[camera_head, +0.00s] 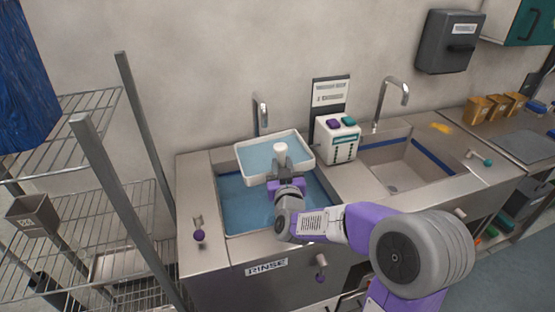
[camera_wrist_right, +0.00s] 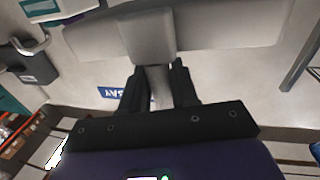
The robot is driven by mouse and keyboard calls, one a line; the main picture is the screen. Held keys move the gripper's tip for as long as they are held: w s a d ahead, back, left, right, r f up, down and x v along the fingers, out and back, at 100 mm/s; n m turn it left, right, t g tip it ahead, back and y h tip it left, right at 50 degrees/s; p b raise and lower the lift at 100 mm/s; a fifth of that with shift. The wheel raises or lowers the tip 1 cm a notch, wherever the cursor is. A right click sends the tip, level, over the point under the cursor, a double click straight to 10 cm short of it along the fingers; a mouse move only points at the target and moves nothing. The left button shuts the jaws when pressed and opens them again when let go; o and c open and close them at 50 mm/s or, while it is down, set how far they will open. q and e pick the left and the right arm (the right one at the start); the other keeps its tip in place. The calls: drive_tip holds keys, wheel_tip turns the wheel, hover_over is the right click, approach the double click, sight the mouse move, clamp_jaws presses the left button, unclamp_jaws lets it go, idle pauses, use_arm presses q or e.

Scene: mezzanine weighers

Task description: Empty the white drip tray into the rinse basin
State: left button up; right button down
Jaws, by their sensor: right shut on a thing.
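The white drip tray (camera_head: 307,158) is a shallow rectangle with bluish liquid in it. It hangs over the back of the rinse basin (camera_head: 236,212), which holds blue water. The tray looks roughly level, and no stream of liquid shows. My right gripper (camera_head: 284,170) is shut on the tray's handle at its near side. In the right wrist view, the fingers (camera_wrist_right: 158,88) close on a pale grip, with the tray (camera_wrist_right: 215,25) beyond. The tray and my right arm hide part of the basin. My left gripper is in neither view.
A faucet (camera_head: 261,113) stands behind the basin. A white box with coloured buttons (camera_head: 338,140) stands to the right, before a second, empty sink (camera_head: 400,172). A RINSE label (camera_head: 266,267) marks the counter front. Wire shelving (camera_head: 110,200) stands at left.

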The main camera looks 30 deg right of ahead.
drive_tip(key=shift+a+f+n+t, duration=0.3)
drive_tip(key=shift+f+n, duration=0.2)
drive_tip(key=shift+n, duration=0.2)
wheel_tip(320, 180, down, 6)
drive_tip(key=a+n+t+y+b, duration=0.1)
drive_tip(key=a+n+t, duration=0.1)
drive_tip(key=n, duration=1.1)
drive_tip(key=shift+w+r+y, duration=0.15)
drive_tip(key=shift+w+y, duration=0.15)
drive_tip(key=shift+a, duration=0.1)
